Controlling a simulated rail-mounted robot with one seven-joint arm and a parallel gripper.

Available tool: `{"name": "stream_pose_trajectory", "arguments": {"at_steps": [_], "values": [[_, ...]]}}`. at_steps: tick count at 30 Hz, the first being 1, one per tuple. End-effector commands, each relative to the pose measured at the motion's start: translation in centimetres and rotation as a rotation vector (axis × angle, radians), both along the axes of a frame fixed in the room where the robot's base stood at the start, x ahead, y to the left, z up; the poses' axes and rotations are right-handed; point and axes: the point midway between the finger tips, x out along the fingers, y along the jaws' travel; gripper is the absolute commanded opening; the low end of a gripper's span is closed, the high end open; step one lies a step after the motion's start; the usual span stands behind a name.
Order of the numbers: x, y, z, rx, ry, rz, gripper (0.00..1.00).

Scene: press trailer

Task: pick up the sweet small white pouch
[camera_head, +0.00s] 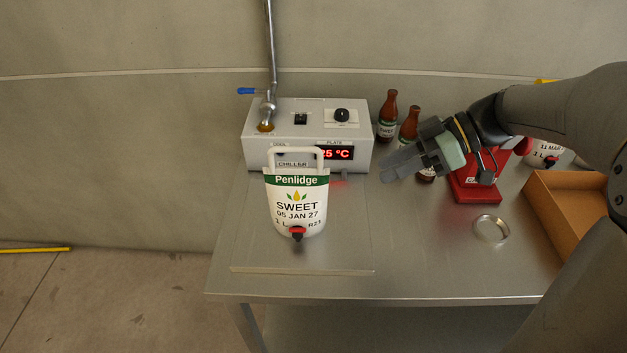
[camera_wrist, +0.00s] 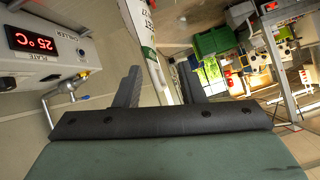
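The sweet white pouch (camera_head: 296,208) stands upright on the chiller plate (camera_head: 345,240), with a green band, a handle loop on top and a red-and-black spout low on its front. My gripper (camera_head: 390,170) is to the right of the pouch, apart from it, with its fingers pointing left toward it. In the wrist view, my gripper (camera_wrist: 160,72) has its two fingers spread apart. The pouch (camera_wrist: 143,30) shows there nearly edge-on, in line with the gap between the fingers. Its far part is cut off by the frame.
The chiller box (camera_head: 310,120) with a 25 °C display stands behind the pouch, with a tap (camera_head: 268,100) on its left. Sauce bottles (camera_head: 387,115), a red stand (camera_head: 475,182), a metal ring (camera_head: 490,228) and a cardboard box (camera_head: 560,210) are to the right. The table front is clear.

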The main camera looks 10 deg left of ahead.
Motion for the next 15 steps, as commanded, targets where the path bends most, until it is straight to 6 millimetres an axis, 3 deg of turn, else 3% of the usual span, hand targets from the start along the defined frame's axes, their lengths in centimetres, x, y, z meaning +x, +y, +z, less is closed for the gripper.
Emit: {"name": "stream_pose_trajectory", "arguments": {"at_steps": [3, 8, 15], "values": [[2.2, -0.3, 1.3, 0.151, -0.154, 0.072, 0.36], [3.0, 0.1, 2.2, 0.227, -0.246, 0.112, 0.36], [2.2, 4.3, 0.8, 0.228, -0.247, 0.116, 0.36]]}}
